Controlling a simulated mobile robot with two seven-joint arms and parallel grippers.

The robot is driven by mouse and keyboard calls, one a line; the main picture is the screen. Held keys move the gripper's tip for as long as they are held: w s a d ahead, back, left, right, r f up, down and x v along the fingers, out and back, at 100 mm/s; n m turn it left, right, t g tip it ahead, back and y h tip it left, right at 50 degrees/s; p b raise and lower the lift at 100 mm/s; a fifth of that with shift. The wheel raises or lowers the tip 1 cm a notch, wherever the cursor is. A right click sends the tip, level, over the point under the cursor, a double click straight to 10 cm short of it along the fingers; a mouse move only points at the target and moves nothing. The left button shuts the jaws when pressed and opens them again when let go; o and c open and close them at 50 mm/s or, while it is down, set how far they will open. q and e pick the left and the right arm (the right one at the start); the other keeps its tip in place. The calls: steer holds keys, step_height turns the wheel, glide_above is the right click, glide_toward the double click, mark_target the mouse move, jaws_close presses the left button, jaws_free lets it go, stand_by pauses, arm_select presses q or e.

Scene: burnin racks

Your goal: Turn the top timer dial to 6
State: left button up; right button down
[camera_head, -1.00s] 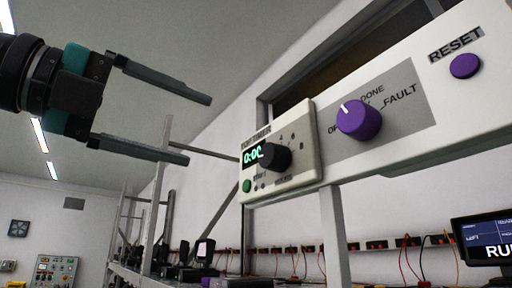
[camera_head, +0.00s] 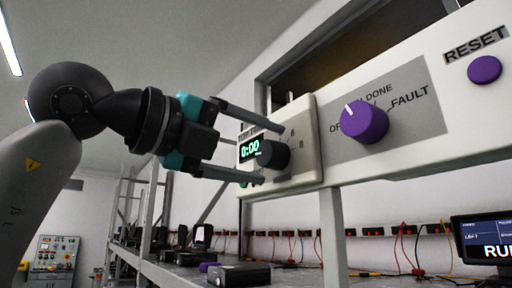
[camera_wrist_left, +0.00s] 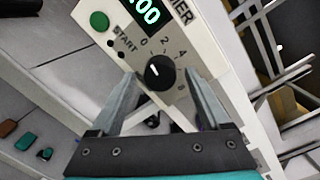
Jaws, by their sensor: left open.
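The top timer is a cream box (camera_head: 308,150) with a green display reading 0:00 (camera_head: 250,149) and a black dial (camera_head: 272,154). In the left wrist view the black dial (camera_wrist_left: 159,72) has a white pointer line toward its upper left, near the 0 mark, with numbers around it. My left gripper (camera_head: 273,154) is open, its two fingers reaching toward the dial, one above and one below it. In the wrist view the fingers (camera_wrist_left: 160,85) lie on either side of the dial, with gaps showing. A green start button (camera_wrist_left: 99,21) is beside the display. My right gripper is not seen.
A purple selector knob (camera_head: 365,122) and a purple reset button (camera_head: 484,69) are on the same white panel (camera_head: 450,135), right of the timer. A shelf (camera_head: 185,274) with black devices is below. A monitor (camera_head: 486,240) stands at lower right.

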arm_select(q)
jaws_close()
stand_by(0.5)
